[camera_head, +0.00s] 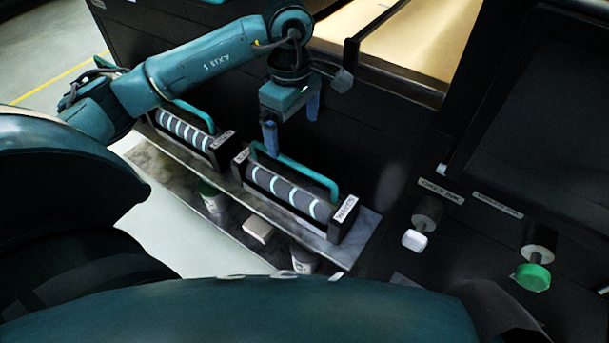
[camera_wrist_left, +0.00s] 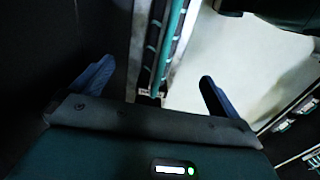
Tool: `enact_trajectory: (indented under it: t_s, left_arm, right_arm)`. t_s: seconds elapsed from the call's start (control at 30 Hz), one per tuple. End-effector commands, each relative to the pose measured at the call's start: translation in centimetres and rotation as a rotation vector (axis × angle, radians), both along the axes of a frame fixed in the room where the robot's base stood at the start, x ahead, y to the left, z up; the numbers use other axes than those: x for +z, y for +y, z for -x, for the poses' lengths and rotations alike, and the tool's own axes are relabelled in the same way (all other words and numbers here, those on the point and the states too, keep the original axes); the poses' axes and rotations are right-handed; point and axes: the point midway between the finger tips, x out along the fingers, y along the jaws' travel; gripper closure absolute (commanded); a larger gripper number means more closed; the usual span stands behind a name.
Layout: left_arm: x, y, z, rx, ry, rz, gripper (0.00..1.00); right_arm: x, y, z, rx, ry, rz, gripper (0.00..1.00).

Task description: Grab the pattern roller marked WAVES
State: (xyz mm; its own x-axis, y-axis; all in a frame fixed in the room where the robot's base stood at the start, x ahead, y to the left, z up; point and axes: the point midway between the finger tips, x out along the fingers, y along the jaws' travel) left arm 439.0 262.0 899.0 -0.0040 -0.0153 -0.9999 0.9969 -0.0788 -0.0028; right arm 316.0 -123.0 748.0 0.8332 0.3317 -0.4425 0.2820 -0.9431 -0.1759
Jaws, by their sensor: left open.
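Two pattern rollers in dark holders with teal handles sit on a grey shelf (camera_head: 362,245) in the head view. The far-left roller (camera_head: 183,130) has pale bands and a white label at its right end. The nearer roller (camera_head: 285,194) has wider-spaced pale curved bands and a label at its right end. I cannot read either label surely, so I cannot tell which says WAVES. My left gripper (camera_head: 292,124) is open and empty, above and behind the nearer roller's handle. In the left wrist view, a roller's teal handle (camera_wrist_left: 172,45) shows beyond the open fingers. My right gripper is not in view.
A dark machine wall stands right behind the shelf. Small containers, including a beige block (camera_head: 257,230), are below the shelf's front edge. At right are a labelled dark panel, a white knob (camera_head: 415,240) and a green knob (camera_head: 532,277). Pale floor lies left.

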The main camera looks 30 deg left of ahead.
Motion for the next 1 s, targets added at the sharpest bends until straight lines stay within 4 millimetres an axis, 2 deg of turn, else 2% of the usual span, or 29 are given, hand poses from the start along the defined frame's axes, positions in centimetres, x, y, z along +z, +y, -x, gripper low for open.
enact_trajectory:
  t_s: [0.07, 0.3, 0.4, 0.63, 0.83, 1.0]
  left_arm:
    - [-0.9, 0.5, 0.0, 0.0, 0.001, -0.022, 0.0]
    - [-5.4, 0.4, 0.1, 0.0, 0.004, -0.018, 0.0]
    - [-6.7, 0.3, 0.1, 0.0, 0.002, -0.016, 0.0]
    - [-8.4, 0.3, 0.3, 0.0, 0.003, -0.016, 0.0]
    - [-11.4, 0.3, 0.7, 0.001, 0.003, -0.015, 0.0]
    - [-12.8, 0.3, 0.6, 0.0, 0.0, -0.015, 0.0]
  right_arm:
    - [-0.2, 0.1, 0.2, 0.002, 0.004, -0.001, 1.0]
    - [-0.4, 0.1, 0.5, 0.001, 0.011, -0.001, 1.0]
    - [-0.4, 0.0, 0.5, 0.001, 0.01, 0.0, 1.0]
    - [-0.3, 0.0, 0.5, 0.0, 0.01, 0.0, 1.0]
    - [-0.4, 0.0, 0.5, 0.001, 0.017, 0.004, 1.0]
    - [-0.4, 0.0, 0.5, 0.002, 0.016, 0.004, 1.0]
